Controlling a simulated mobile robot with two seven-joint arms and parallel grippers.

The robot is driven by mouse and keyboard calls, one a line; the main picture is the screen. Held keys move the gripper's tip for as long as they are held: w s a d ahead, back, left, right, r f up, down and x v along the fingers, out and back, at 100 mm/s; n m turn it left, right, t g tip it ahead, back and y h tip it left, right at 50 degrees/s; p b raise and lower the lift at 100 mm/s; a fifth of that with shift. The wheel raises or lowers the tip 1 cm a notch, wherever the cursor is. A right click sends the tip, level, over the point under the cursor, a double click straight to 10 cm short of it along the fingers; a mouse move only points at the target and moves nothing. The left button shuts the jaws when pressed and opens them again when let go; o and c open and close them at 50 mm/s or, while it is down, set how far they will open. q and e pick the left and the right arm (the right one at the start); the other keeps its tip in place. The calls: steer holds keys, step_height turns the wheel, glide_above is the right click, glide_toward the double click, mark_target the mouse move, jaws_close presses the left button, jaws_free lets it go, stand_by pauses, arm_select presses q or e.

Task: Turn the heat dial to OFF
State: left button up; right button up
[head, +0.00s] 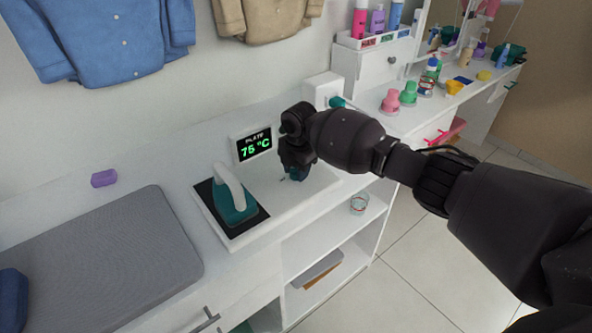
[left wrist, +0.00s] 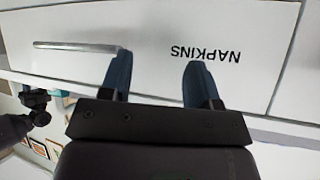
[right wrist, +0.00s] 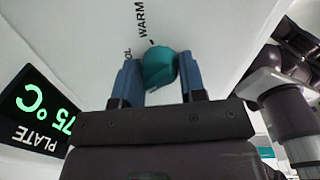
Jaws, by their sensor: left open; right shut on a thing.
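The heat dial is a teal knob (right wrist: 159,70) in the right wrist view, on a white panel with a WARM label and a partly hidden label ending in OL around it. My right gripper (right wrist: 158,76) is shut on the dial, one blue finger on each side. In the head view my right gripper (head: 293,176) is down at the panel beside the iron, and its wrist hides most of the dial. My left gripper (left wrist: 158,70) is open and empty, in front of a white drawer labelled NAPKINS (left wrist: 252,70).
A teal iron (head: 236,205) with a white handle stands on a dark plate left of my right gripper. A grey ironing pad (head: 110,260) and a purple block (head: 104,178) lie farther left. Bottles and colourful pots (head: 390,101) stand on the counter at the back right.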

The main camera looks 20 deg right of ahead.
steer(key=n+b, duration=0.1)
steer(key=n, duration=0.4)
steer(key=shift+f, duration=0.1)
steer(key=shift+n+b, duration=0.3)
stand_by(0.4)
steer(key=o, duration=0.9)
steer(key=shift+r, duration=0.2)
step_height(320, 180, up, 11)
steer(key=p, duration=0.1)
steer(key=shift+s+d+f, duration=0.2)
steer(key=shift+d, duration=0.1)
